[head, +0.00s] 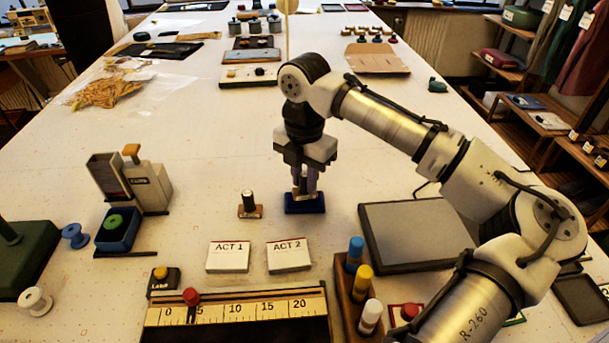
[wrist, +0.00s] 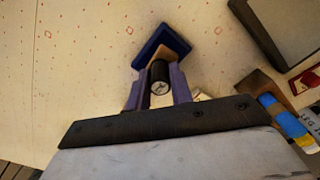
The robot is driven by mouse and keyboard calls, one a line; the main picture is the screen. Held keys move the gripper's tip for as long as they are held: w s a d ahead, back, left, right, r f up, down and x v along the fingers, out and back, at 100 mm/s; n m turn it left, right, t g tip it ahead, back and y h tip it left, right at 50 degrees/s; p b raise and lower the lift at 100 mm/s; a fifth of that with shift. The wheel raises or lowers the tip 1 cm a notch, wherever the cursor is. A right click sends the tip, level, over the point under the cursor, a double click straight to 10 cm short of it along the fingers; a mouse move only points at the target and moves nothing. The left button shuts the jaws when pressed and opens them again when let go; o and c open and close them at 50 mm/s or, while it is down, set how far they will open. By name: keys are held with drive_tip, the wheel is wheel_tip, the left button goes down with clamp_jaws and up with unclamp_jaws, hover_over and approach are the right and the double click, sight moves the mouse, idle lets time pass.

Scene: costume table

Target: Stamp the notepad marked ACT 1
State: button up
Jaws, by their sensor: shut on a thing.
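The notepad marked ACT 1 (head: 228,257) lies flat on the table in the head view. The ACT 2 notepad (head: 289,255) lies just right of it. My gripper (head: 305,182) points down behind the notepads, shut on a stamp. In the wrist view the stamp's black handle (wrist: 160,78) stands between the purple fingers, with its wooden base (wrist: 161,53) over a blue ink pad (wrist: 178,38). The base appears to rest on the pad (head: 304,207); exact contact is hidden. A second stamp (head: 249,206) stands upright on the table left of the pad.
A wooden rack (head: 345,294) of coloured bottles and a grey board (head: 418,232) are on the right. A ruler box (head: 236,312) lies in front of the notepads. A label machine (head: 148,187) stands left. Table between the second stamp and notepads is clear.

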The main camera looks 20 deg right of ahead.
drive_tip(key=shift+f, duration=0.55)
idle(1.9)
drive_tip(key=shift+r, duration=0.1)
wheel_tip(320, 180, up, 7)
drive_tip(key=p, duration=0.6)
drive_tip(key=shift+p, duration=0.4)
